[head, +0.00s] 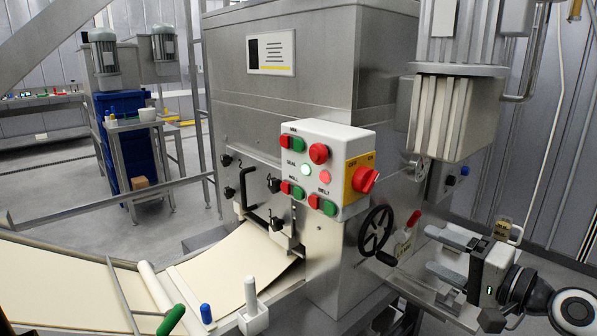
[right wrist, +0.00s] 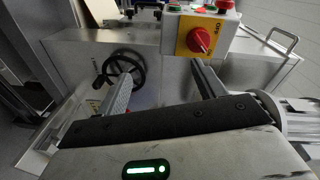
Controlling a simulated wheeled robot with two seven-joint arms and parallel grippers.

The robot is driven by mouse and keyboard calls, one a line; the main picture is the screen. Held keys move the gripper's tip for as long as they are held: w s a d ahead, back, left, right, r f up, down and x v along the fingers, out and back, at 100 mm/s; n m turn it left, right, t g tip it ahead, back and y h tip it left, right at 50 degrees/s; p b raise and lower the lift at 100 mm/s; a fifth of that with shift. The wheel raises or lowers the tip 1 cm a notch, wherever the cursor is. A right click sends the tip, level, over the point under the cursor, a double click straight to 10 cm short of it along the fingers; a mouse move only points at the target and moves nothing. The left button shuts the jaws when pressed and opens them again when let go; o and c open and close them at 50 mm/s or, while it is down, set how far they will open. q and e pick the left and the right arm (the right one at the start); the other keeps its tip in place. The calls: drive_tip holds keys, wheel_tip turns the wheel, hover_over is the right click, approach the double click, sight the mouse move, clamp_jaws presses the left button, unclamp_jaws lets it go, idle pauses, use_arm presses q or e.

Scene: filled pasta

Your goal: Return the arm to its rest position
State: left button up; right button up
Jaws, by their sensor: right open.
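My right gripper (head: 436,254) is at the lower right of the head view, beside the machine, with its two fingers apart and nothing between them. In the right wrist view the open fingers (right wrist: 165,85) point toward the machine's side, with the black handwheel (right wrist: 124,68) behind the left finger and the red rotary switch (right wrist: 200,40) above, beyond the fingers. In the head view the handwheel (head: 376,231) and the control box (head: 323,165) are left of the gripper, apart from it. My left gripper is not in view.
A steel machine (head: 290,85) fills the middle. A pale dough sheet (head: 225,265) runs out to the lower left. A red-handled lever (head: 408,234) stands close to the right gripper. A blue bin (head: 125,140) and a small side table (head: 140,122) stand at the back left.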

drive_tip(key=s+a+f+n+g+h, duration=0.1)
drive_tip(key=s+a+f+h, duration=0.1)
drive_tip(key=f, duration=0.5)
drive_tip(key=s+a+f+n+g+h, duration=0.1)
drive_tip(key=s+f, duration=0.1)
drive_tip(key=f, duration=0.4)
drive_tip(key=s+a+f+n+g+h, duration=0.1)
drive_tip(key=s+a+f+n, duration=0.3)
drive_tip(key=s+f, duration=0.3)
drive_tip(key=s+a+f+n+g+h, duration=0.1)
drive_tip(key=s+a+f+n, duration=0.3)
drive_tip(key=s+f, duration=0.4)
drive_tip(key=shift+s+a+n+h, duration=0.3)
drive_tip(key=shift+s+a+h, duration=0.5)
drive_tip(key=shift+s, duration=0.15)
drive_tip(key=shift+f, duration=0.1)
